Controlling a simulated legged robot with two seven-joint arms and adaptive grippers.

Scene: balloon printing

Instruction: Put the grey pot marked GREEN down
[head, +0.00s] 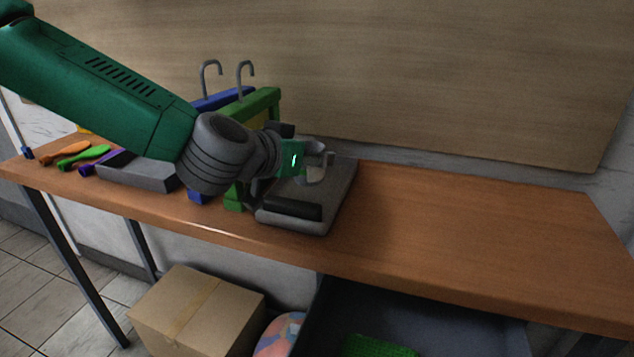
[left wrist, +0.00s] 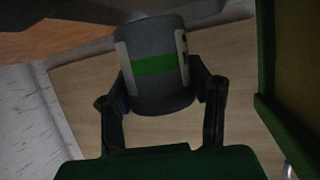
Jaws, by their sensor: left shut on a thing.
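The grey pot (left wrist: 150,91) with a green band and pale label edges shows in the left wrist view. It sits between the two dark fingers of my left gripper (left wrist: 158,100), which is shut on it. The writing on its label cannot be read. In the head view my left gripper (head: 318,166) is over the grey tray-like device (head: 343,192) on the table, and the pot is hard to make out there. Whether the pot touches anything below cannot be told. My right gripper is not in view.
A green frame (head: 262,102) and a blue frame stand close behind and left of the gripper. Colored tools (head: 84,157) and a grey block (head: 137,172) lie on the left. The wooden table (head: 460,225) is clear on the right. A cardboard box (head: 195,312) stands below.

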